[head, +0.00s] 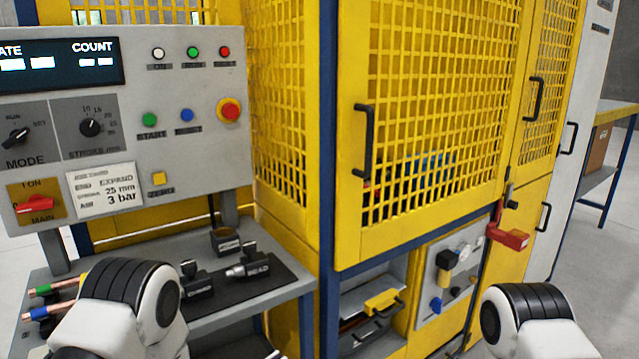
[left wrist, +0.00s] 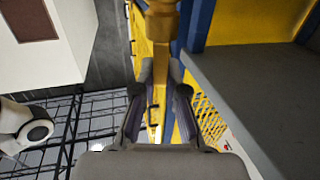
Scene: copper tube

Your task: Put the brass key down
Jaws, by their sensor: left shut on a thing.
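My left gripper (left wrist: 161,68) is shut on the brass key (left wrist: 162,24), whose gold-coloured body shows at the top of the left wrist view, beyond the fingertips. The key's upper end is cut off by the frame edge. In the head view neither the key nor my left gripper can be made out; only a white and black link of my left arm shows at the lower left. My right gripper is not in view; a link of my right arm shows at the lower right.
A grey bench (head: 290,288) holds a black mat with tool heads (head: 247,262) and copper tubes. A control panel (head: 120,130) stands above it. The yellow mesh door (head: 430,110) is closed. A red lock piece (head: 508,237) sits at its right. A grey surface (left wrist: 245,90) lies right of the gripper.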

